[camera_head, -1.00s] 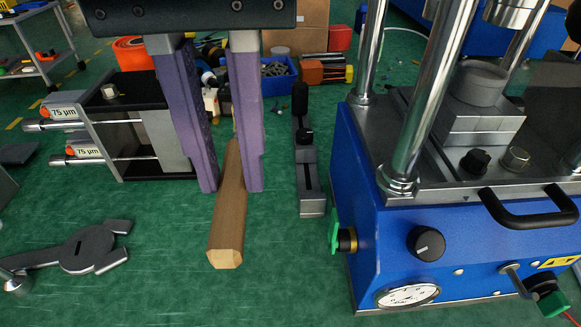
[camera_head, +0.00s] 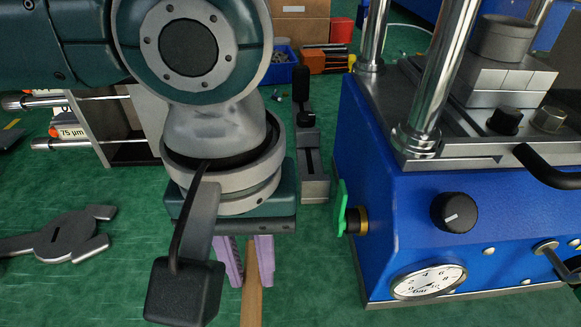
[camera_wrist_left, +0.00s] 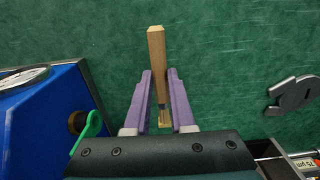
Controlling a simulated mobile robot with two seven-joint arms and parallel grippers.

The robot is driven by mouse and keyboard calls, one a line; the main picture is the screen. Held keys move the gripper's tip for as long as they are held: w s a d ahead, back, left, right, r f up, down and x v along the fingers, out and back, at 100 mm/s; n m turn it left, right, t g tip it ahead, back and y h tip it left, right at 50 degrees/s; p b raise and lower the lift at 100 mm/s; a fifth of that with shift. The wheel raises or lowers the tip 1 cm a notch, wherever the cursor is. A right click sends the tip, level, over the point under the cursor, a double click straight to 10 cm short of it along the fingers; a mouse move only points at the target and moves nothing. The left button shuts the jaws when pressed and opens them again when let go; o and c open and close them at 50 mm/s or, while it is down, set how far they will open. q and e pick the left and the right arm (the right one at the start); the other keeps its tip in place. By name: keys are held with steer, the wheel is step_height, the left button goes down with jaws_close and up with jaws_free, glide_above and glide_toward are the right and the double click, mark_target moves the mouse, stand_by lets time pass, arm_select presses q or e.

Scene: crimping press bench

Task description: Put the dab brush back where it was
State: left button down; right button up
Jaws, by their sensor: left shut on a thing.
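The dab brush has a pale wooden handle (camera_head: 253,292), which runs down out of the bottom of the head view. In the left wrist view the brush (camera_wrist_left: 156,55) shows its handle, a dark ferrule and a pale tip end. My right gripper is not in view.
A blue press (camera_head: 400,215) with a gauge and green-handled valve (camera_head: 341,207) stands close on the right. A grey flat tool (camera_head: 70,236) lies at left. A rack with 75 µm labels (camera_head: 72,131) and a dark slide tool (camera_head: 311,165) stand behind. Green surface is clear at lower left.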

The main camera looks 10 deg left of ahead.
arm_select(q)
step_height(320, 180, down, 2)
steer(key=shift+f, duration=0.2)
steer(key=shift+f, duration=0.2)
steer(key=c, duration=0.8)
jaws_free()
steer(key=shift+o, duration=0.2)
